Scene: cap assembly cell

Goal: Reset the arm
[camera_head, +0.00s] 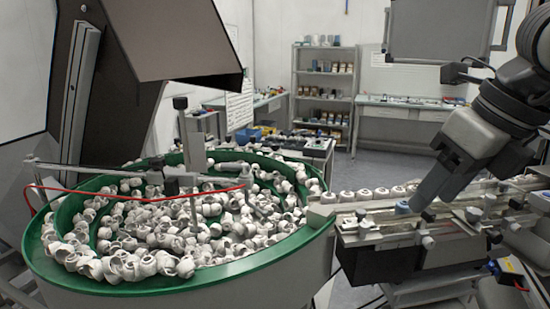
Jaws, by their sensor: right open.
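My right arm comes in from the upper right, and its gripper (424,203) points down and left, low over the conveyor track (455,207). Its fingers overlap in this view, and the gripper is open. A small blue-grey piece (403,208) shows at the track just left of the fingertips; I cannot tell whether they touch. A row of white caps (380,193) lies along the track behind it. My left gripper is not in view.
A green-rimmed bowl feeder (190,276) full of white caps (140,240) fills the left, under a dark hopper (105,75). A shelf (324,80) and work tables stand at the back. Open floor (385,165) lies behind the track.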

